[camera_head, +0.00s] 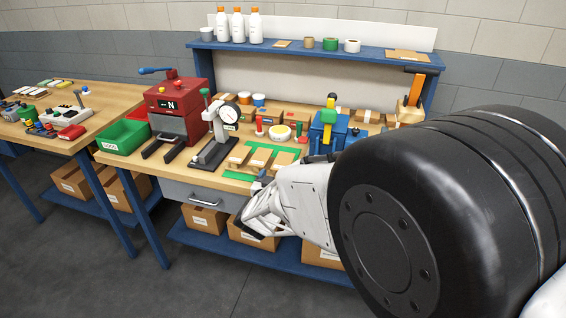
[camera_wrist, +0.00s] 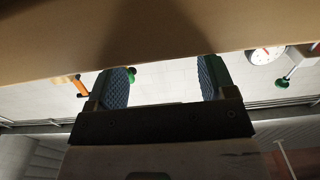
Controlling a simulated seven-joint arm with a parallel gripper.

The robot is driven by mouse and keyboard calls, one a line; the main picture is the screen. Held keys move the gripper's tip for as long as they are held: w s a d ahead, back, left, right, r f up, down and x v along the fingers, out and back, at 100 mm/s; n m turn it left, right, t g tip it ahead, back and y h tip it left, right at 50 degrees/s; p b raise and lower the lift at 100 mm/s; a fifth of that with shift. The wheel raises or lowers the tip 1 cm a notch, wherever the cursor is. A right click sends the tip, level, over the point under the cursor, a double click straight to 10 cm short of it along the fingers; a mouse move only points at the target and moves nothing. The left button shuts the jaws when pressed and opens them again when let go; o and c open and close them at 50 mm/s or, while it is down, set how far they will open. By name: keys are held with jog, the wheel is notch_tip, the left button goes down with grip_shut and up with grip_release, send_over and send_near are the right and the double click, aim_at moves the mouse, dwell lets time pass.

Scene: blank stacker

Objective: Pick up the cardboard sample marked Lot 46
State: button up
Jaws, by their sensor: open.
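Several tan cardboard samples lie on and around a green mat (camera_head: 270,148) at the front of the bench, among them one sample (camera_head: 261,158) near the middle. Their markings are too small to read, so I cannot tell which is Lot 46. My gripper is in front of the bench's front edge in the head view, below and near the samples. In the wrist view my gripper (camera_wrist: 160,84) is open, its two blue textured pads well apart with nothing between them. A broad brown surface (camera_wrist: 140,35) fills the top of the wrist view; no sample shows clearly there.
A dial gauge on a stand (camera_head: 213,133) is left of the samples, beside a red press (camera_head: 178,105). A blue fixture (camera_head: 328,130) stands to the right. A green bin (camera_head: 123,137) is at the left end. Above is a blue shelf (camera_head: 300,49) with bottles.

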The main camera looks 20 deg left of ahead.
aim_at(278, 170)
jog(key=shift+w, duration=1.95)
jog(key=c, duration=0.7)
jog(key=shift+o, duration=0.2)
jog(key=shift+r, duration=0.2)
jog(key=s, duration=1.8)
jog(key=shift+r, duration=0.1)
